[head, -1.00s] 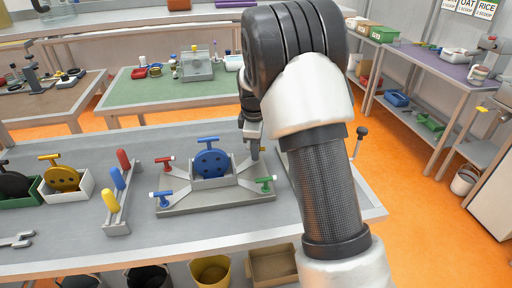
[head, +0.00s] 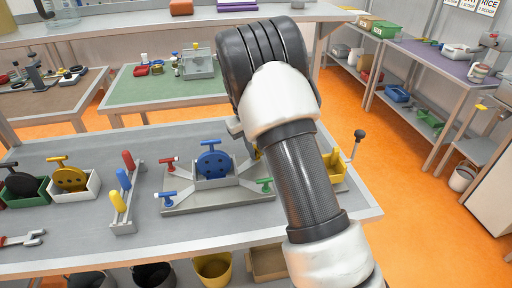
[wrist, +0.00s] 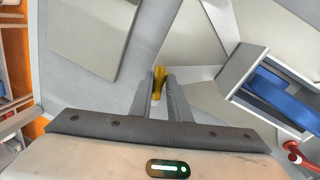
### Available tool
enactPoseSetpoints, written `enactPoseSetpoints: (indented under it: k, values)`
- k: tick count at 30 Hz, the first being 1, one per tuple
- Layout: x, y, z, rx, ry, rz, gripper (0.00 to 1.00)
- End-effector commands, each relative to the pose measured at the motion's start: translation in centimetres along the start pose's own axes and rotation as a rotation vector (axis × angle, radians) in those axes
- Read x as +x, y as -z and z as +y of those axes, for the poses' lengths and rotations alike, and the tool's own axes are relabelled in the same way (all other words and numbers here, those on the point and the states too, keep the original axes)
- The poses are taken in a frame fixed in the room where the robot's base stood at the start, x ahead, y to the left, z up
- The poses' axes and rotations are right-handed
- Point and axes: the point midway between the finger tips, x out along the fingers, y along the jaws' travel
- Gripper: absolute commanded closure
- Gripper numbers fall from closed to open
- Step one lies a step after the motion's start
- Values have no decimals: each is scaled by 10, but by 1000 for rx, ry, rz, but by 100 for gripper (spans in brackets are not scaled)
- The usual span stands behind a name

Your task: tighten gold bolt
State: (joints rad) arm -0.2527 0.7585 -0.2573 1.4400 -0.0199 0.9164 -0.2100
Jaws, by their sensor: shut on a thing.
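The gold bolt (wrist: 160,80) shows in the wrist view as a small yellow piece between the two fingers. My gripper (wrist: 160,73) is shut on it. In the head view a bit of gold (head: 256,154) shows at the back right of the grey fixture plate (head: 225,203), beside my arm, which hides the fingers. Other bolts on the fixture are red (head: 170,163), blue (head: 170,196) and green (head: 264,183). How far the gold bolt sits in its seat cannot be told.
A blue wheel (head: 212,162) stands in the fixture's middle box, close to my gripper. A yellow tray (head: 337,172) and a black-knobbed lever (head: 358,145) stand right of my arm. A rack of coloured handles (head: 124,215) stands to the left.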

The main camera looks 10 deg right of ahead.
Motion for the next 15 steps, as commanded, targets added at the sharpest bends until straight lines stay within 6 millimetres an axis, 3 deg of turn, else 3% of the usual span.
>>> enactPoseSetpoints:
  k: [15]
  values:
    - [-1, 2, 1, 480, -2, -95, 100]
